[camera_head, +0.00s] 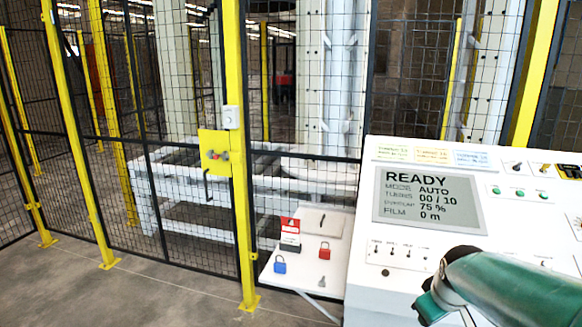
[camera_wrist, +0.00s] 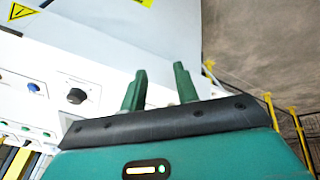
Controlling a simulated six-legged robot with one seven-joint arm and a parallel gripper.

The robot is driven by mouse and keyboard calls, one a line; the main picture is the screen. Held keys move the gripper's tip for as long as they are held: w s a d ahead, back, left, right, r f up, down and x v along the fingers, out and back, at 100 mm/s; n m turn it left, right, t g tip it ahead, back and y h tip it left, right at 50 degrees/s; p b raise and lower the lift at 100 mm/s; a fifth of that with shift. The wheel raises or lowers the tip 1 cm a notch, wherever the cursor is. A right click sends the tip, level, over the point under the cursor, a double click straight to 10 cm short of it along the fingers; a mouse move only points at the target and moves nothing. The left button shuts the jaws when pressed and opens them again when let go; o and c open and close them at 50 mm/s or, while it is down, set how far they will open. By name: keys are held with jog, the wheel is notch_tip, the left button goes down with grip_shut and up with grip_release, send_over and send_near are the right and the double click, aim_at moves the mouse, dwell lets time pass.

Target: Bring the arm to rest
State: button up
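My gripper (camera_wrist: 160,88) shows in the wrist view with its two green fingers apart and nothing between them. The white control console lies beyond the fingers, with a black knob (camera_wrist: 76,96) to their left. In the head view my green arm reaches in from the lower right, in front of the console (camera_head: 385,290). The gripper tips are mostly hidden there behind the arm. The console's display (camera_head: 430,198) reads READY, AUTO, 00 / 10, 75 %, 0 m.
A small shelf (camera_head: 300,268) left of the console holds a blue padlock (camera_head: 280,264), a red padlock (camera_head: 325,251) and a red-and-white tag (camera_head: 290,235). A yellow-post mesh fence (camera_head: 237,150) with a yellow latch plate (camera_head: 214,153) stands behind. The floor (camera_head: 120,295) at lower left is clear.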

jog(key=s+a+r+m, duration=0.2)
jog(key=s+a, duration=0.5)
jog(key=s, duration=0.1)
jog(key=s+a+r+m+y, duration=0.1)
jog(key=s+a+r+m, duration=0.1)
jog(key=s+a, duration=0.5)
jog(key=shift+s+r+t, duration=0.4)
jog(key=shift+s+r, duration=0.05)
jog(key=shift+s, duration=0.2)
jog(key=shift+d, duration=0.2)
